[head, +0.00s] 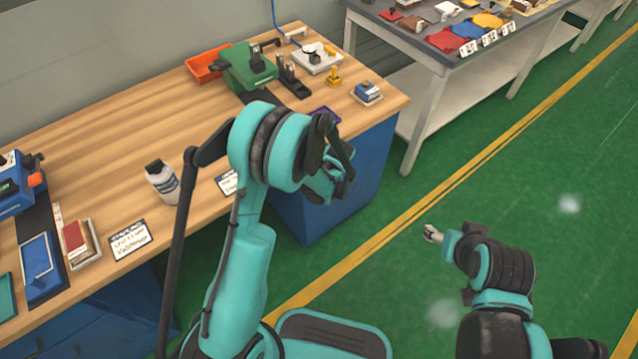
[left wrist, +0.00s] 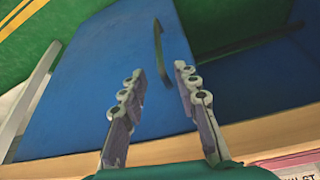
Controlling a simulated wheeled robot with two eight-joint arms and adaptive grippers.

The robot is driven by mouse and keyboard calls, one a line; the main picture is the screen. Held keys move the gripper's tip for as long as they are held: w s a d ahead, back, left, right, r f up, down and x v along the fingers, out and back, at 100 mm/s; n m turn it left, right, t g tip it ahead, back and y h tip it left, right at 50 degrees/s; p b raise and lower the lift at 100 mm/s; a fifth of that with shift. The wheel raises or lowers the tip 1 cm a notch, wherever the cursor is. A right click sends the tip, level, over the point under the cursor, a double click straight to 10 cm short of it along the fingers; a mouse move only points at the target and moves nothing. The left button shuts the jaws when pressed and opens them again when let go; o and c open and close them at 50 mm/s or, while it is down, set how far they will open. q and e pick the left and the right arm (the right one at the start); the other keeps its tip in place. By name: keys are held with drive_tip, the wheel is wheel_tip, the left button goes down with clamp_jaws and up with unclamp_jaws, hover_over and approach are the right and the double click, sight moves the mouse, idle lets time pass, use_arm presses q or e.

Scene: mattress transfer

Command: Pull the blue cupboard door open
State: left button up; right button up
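The blue cupboard (head: 355,190) stands under the right end of the wooden bench. Its blue door (left wrist: 100,75) fills much of the left wrist view, with a dark curved bar handle (left wrist: 160,52) near its right edge. I see no clear gap at the door. My left gripper (head: 330,172) is over the bench's front edge, by the cupboard. In the left wrist view its two fingers (left wrist: 158,82) are apart and empty, and the handle lies beyond them, not between them. My right gripper (head: 432,233) is over the green floor, away from the cupboard; its fingers are too small to judge.
The wooden bench (head: 125,205) carries a white bottle (head: 162,182), label cards, a green machine (head: 247,68) and an orange tray (head: 205,66). A grey table (head: 430,75) stands behind at the right. The green floor before the cupboard is clear, with yellow lines.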

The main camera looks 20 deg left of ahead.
use_arm(q)
drive_tip(key=b+x, duration=0.3)
drive_tip(key=x, duration=0.5)
clamp_jaws()
